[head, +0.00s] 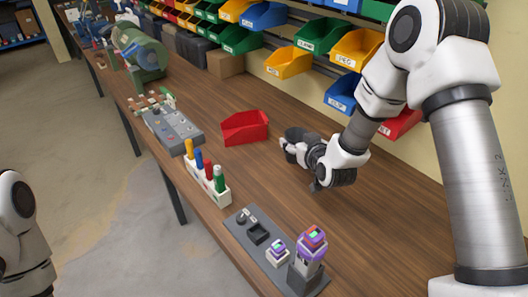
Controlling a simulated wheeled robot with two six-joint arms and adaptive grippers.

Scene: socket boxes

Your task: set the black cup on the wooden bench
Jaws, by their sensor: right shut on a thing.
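The black cup (295,134) shows as a dark rounded shape just behind my right gripper (298,152), which hides part of it. My right gripper is shut on the cup, low over the wooden bench (385,225). I cannot tell whether the cup touches the bench top. My left arm shows only in part at the lower left, beside the bench, and its gripper is out of view.
A red bin (245,127) stands left of the right gripper. A white holder (207,183) with coloured pens, a grey panel (180,130) and a dark tray (262,240) line the front edge. Coloured bins (358,48) hang behind. The bench's right part is clear.

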